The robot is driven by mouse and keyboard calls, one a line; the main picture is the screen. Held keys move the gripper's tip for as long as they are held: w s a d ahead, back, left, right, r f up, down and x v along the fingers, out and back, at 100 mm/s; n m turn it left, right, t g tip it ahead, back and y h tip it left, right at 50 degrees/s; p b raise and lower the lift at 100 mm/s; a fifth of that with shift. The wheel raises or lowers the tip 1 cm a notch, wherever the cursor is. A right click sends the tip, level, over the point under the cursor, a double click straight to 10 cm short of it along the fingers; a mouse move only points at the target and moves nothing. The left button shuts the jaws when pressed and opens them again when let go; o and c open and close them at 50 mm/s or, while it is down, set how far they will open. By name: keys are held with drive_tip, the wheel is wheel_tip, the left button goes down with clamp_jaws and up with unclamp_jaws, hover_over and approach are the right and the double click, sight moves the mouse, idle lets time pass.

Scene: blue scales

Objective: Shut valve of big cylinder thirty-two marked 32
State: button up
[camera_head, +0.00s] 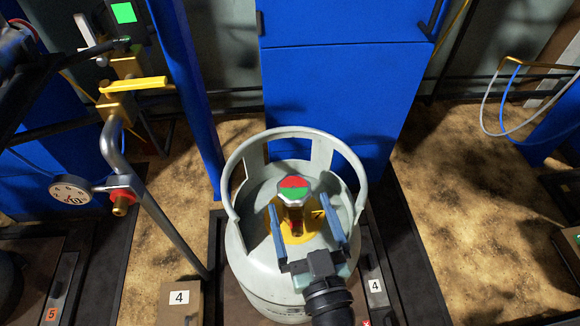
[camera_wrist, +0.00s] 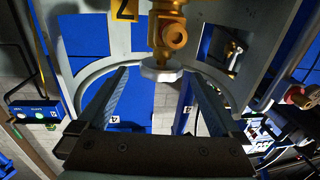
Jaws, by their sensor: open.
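A large pale grey gas cylinder (camera_head: 262,262) stands upright in the middle of the head view, with a round collar around its top. Dark marking near its bottom edge is cut off and I cannot read it fully. Its valve knob (camera_head: 294,188), with a red and green top, sits inside the collar on a brass stem. My gripper (camera_head: 298,203) is open, its blue fingers on either side of the knob and stem. In the wrist view, the knob (camera_wrist: 161,71) shows edge-on between the tips of my gripper (camera_wrist: 156,74), with gaps on both sides. I see no contact.
The collar (camera_head: 345,150) surrounds the valve closely. A blue cabinet (camera_head: 345,90) stands right behind the cylinder. At left are a pipe with a yellow-handled valve (camera_head: 135,85) and a pressure gauge (camera_head: 71,190). Boxes labelled 4 (camera_head: 180,305) flank the cylinder.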

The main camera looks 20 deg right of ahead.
sight(290, 176)
drive_tip(key=w, duration=0.2)
drive_tip(key=w+p, duration=0.1)
drive_tip(key=w, duration=0.2)
drive_tip(key=w+d, duration=0.1)
drive_tip(key=w, duration=0.2)
drive_tip(key=shift+p, duration=0.4)
drive_tip(key=c, duration=1.2)
